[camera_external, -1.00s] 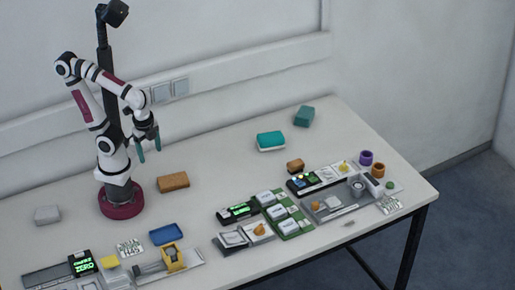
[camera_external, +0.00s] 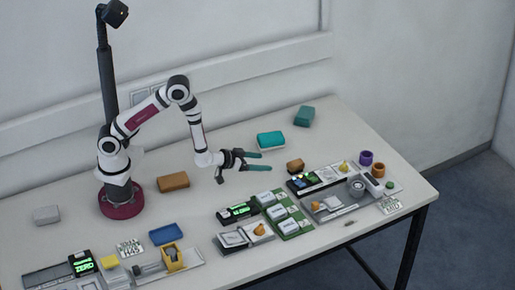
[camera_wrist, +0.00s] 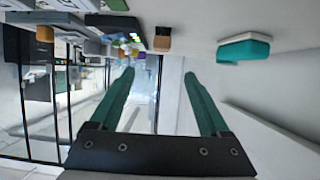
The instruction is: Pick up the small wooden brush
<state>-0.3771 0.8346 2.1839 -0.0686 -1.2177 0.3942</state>
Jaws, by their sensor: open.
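The small wooden brush (camera_external: 295,166) is a short brown block with a darker part, lying on the table right of centre. It also shows in the wrist view (camera_wrist: 162,42) near the top, where the table appears upside down. My gripper (camera_external: 266,161) is open and empty, with two teal fingers stretched level towards the right. It is left of the brush and apart from it. In the wrist view the fingers (camera_wrist: 158,73) are spread wide, and the brush appears above the gap between their tips.
A teal sponge-like block (camera_external: 271,140) lies behind the gripper. A larger brown block (camera_external: 173,181) lies near my base. Green trays (camera_external: 283,214) and dark-screened devices (camera_external: 303,183) crowd the front right. Open table lies around the brush's back side.

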